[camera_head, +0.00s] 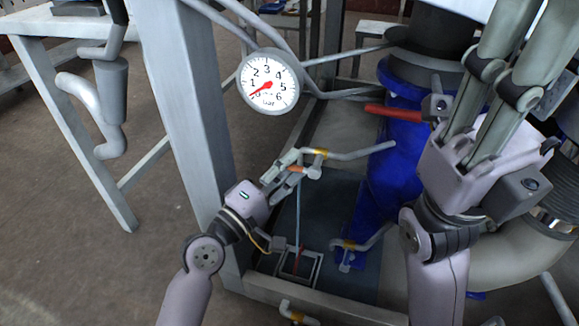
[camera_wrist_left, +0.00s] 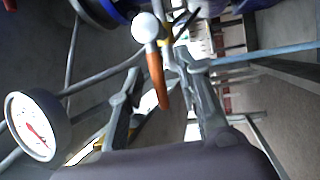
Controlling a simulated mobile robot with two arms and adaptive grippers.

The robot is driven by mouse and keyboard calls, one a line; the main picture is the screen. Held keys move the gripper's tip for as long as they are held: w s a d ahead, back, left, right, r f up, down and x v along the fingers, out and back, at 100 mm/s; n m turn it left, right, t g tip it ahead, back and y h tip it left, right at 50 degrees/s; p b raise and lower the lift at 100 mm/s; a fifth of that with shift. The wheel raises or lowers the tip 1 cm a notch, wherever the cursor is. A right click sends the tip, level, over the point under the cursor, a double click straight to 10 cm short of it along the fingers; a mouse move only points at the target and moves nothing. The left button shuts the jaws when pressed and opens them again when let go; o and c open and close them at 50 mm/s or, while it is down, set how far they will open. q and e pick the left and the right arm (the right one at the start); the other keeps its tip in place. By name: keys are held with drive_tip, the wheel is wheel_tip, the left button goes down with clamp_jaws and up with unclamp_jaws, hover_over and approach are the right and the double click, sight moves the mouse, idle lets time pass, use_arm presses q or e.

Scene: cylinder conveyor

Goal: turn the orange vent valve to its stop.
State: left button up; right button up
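The orange vent valve (camera_head: 296,169) shows in the head view as a short orange lever on thin pipework by a bent grey pipe. In the left wrist view the orange lever (camera_wrist_left: 157,78) points down between my fingers, with a white ball (camera_wrist_left: 146,27) at its upper end. My left gripper (camera_head: 288,172) is open, one finger on each side of the lever; it also shows in the left wrist view (camera_wrist_left: 160,90). I cannot tell whether either finger touches it. My right gripper (camera_head: 535,25) is open and large at the right, apart from the valve.
A round gauge (camera_head: 268,81) has its red needle near 0. A red lever (camera_head: 393,112) juts from the blue body (camera_head: 400,160) near my right gripper. A grey post (camera_head: 190,100) stands left of the valve. Thin pipes and a small square frame (camera_head: 299,266) lie below.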

use_arm(q)
drive_tip(key=shift+c, duration=0.3)
clamp_jaws()
idle(0.7)
